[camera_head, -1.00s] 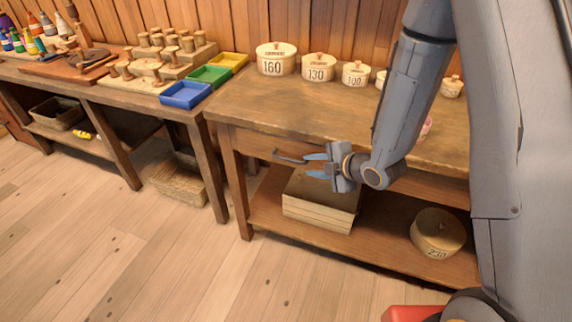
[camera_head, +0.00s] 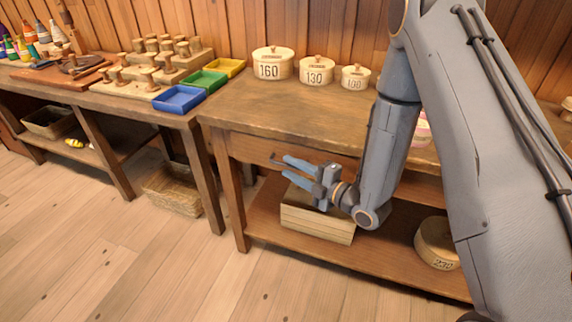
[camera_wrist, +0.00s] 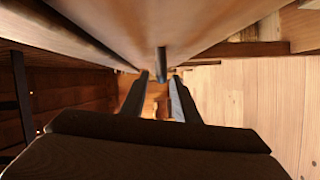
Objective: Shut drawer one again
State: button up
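The wooden drawer front (camera_head: 248,146) is under the right table's top, and it looks about flush with the frame, though my arm hides its right part. Its dark bar handle (camera_head: 274,157) shows at the fingertips. My gripper (camera_head: 285,166) is in front of the drawer with its two blue fingers apart. In the wrist view the fingers (camera_wrist: 160,88) are spread, and the dark handle (camera_wrist: 160,62) shows between and just beyond their tips. I cannot tell whether a finger touches it.
A wooden box (camera_head: 317,221) and a round box marked 230 (camera_head: 436,243) sit on the lower shelf. Round boxes marked 160 (camera_head: 272,64) and 130 (camera_head: 316,71) stand on the tabletop. A blue tray (camera_head: 179,99) is on the left table. The floor in front is clear.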

aim_at(285, 164)
jog(key=shift+x, duration=1.5)
jog(key=shift+c, duration=0.4)
grip_shut()
jog(key=shift+w, duration=0.1)
